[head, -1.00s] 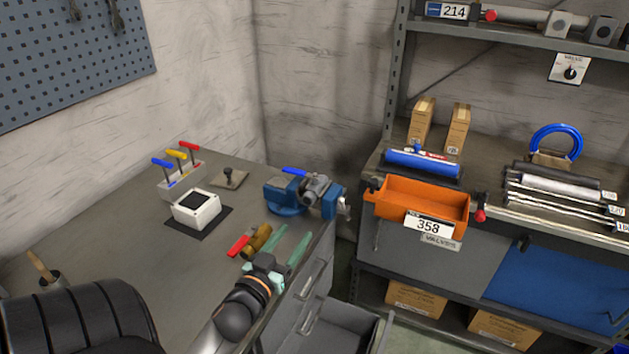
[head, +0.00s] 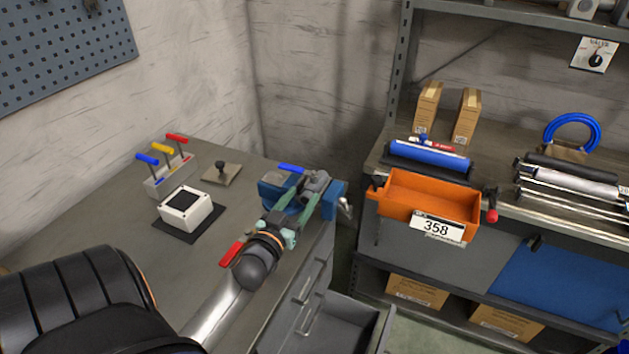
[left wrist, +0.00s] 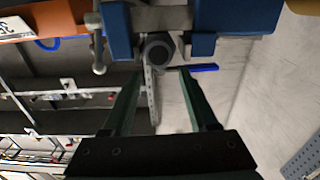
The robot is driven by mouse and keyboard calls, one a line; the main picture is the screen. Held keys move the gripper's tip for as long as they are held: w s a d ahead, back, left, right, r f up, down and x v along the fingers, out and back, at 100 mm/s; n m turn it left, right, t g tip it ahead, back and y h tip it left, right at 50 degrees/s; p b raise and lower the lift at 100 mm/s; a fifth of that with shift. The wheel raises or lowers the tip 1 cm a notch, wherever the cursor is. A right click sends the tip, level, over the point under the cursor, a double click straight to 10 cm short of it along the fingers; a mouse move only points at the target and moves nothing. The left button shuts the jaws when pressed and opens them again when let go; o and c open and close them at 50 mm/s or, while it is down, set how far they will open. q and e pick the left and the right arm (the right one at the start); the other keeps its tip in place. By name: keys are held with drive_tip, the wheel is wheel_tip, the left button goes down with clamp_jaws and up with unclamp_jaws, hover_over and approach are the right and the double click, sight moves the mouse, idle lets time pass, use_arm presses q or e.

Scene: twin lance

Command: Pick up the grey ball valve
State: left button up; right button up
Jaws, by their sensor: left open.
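The grey ball valve (head: 318,181) with a blue lever (head: 291,168) sits at the blue vise (head: 332,207) near the bench's right corner. In the left wrist view, the valve's round end (left wrist: 158,48) faces the camera between the vise's blue jaws (left wrist: 203,45). My left gripper (head: 301,199) is open, its green fingers pointing at the valve. In the left wrist view, the gripper (left wrist: 160,72) has its fingers spread to either side of the valve's end, with nothing held. I cannot tell whether they touch it. My right gripper is not in view.
A red lever (head: 231,254) lies beside my left wrist. A white box (head: 186,209) and a holder with coloured levers (head: 168,178) stand further left on the bench. An orange bin (head: 425,197) is right of the vise. An open drawer (head: 345,322) is below.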

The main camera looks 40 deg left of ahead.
sight(313, 181)
use_arm(q)
drive_tip(key=x, duration=0.2)
drive_tip(key=shift+w+a, duration=0.1)
drive_tip(key=shift+w, duration=0.15)
drive_tip(key=shift+p+x, duration=0.4)
drive_tip(key=shift+x, duration=2.15)
drive_tip(key=shift+r, duration=0.15)
drive_tip(key=shift+c, duration=0.3)
clamp_jaws()
